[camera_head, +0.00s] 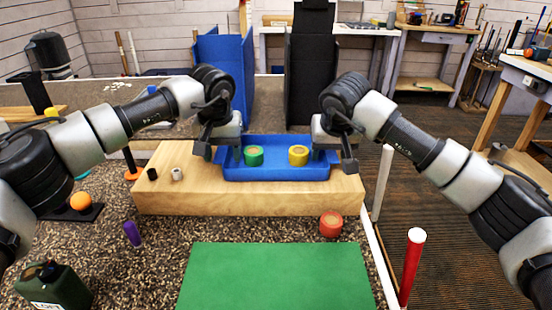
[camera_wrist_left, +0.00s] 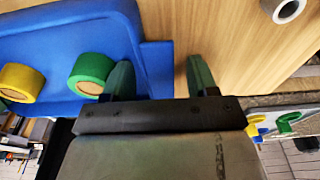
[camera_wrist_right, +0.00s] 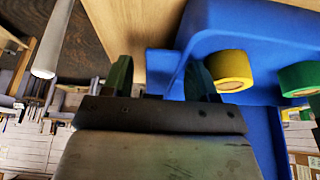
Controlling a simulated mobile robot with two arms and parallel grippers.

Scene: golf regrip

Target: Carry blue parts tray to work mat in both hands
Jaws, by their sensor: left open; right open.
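The blue parts tray (camera_head: 276,174) sits on a raised wooden block and holds a green tape roll (camera_head: 253,156) and a yellow tape roll (camera_head: 298,156). My left gripper (camera_head: 222,155) is open at the tray's left end. In the left wrist view, the tray's end edge (camera_wrist_left: 157,68) lies between its fingers. My right gripper (camera_head: 333,157) is open at the tray's right end. In the right wrist view, the tray's end edge (camera_wrist_right: 178,72) lies between its fingers. The green work mat (camera_head: 277,277) lies flat in front of the block and is bare.
A red tape roll (camera_head: 331,224) stands between block and mat. A dark green canister (camera_head: 52,287) is front left.

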